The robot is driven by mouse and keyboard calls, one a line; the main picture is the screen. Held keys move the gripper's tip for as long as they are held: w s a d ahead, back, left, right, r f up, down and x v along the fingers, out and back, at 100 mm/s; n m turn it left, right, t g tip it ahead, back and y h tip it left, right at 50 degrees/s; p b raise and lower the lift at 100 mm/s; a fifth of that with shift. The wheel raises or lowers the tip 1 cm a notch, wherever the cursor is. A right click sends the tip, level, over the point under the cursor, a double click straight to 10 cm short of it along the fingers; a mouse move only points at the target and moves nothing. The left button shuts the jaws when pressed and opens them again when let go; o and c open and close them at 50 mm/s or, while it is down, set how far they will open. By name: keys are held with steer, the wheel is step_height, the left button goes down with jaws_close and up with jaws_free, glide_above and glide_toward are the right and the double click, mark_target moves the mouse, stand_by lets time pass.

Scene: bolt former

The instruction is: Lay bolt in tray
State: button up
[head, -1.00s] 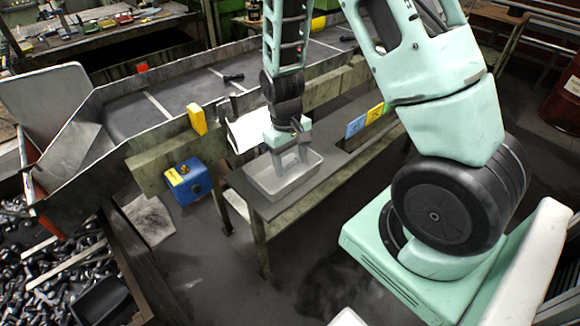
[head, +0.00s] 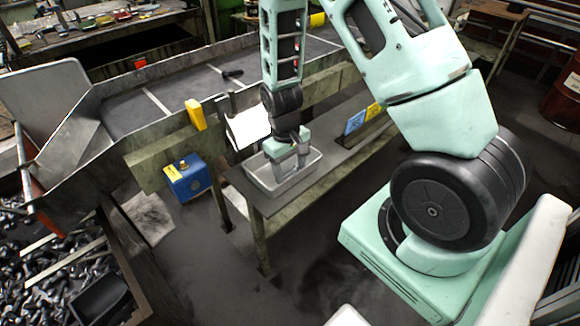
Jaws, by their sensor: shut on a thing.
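The tray (head: 261,183) is a shallow grey rectangular bin on a narrow bench. My gripper (head: 291,172) points down with its fingertips at or inside the tray opening, nearer its right half. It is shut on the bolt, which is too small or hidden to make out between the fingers. I cannot tell whether the bolt touches the tray floor. Another dark bolt (head: 233,73) lies on the conveyor bed behind.
The bench top (head: 322,176) is bare right of the tray. Blue and yellow signs (head: 356,122) stand on it. A white sheet (head: 247,130) stands behind the tray. A blue box (head: 187,178) and yellow block (head: 195,114) are left. A bolt bin (head: 45,262) sits lower left.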

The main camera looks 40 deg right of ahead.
steer(key=o, duration=1.1)
steer(key=shift+r, duration=0.1)
steer(key=shift+r+p, duration=0.6)
steer(key=shift+r, duration=0.15)
steer(key=shift+w+r+b, duration=0.15)
steer(key=shift+r+b, duration=0.15)
steer(key=shift+r, duration=0.05)
step_height(320, 180, up, 10)
steer(key=w+b, duration=0.1)
steer(key=b, duration=0.1)
steer(key=s+a+r+n, duration=0.2)
steer(key=s+a+r, duration=0.15)
steer(key=a, duration=0.45)
steer(key=s+a+r+n, duration=0.3)
steer(key=s+a, duration=0.2)
steer(key=a, duration=0.4)
steer(key=s+a+r+n, duration=0.1)
steer(key=s+a, duration=0.1)
steer(key=s, duration=0.3)
steer(key=s+a+r+n+t, duration=0.1)
steer(key=s+a+n, duration=0.1)
steer(key=s, duration=0.3)
steer(key=shift+s+a+y, duration=0.3)
steer(key=shift+a+y, duration=0.1)
steer(key=shift+a, duration=0.4)
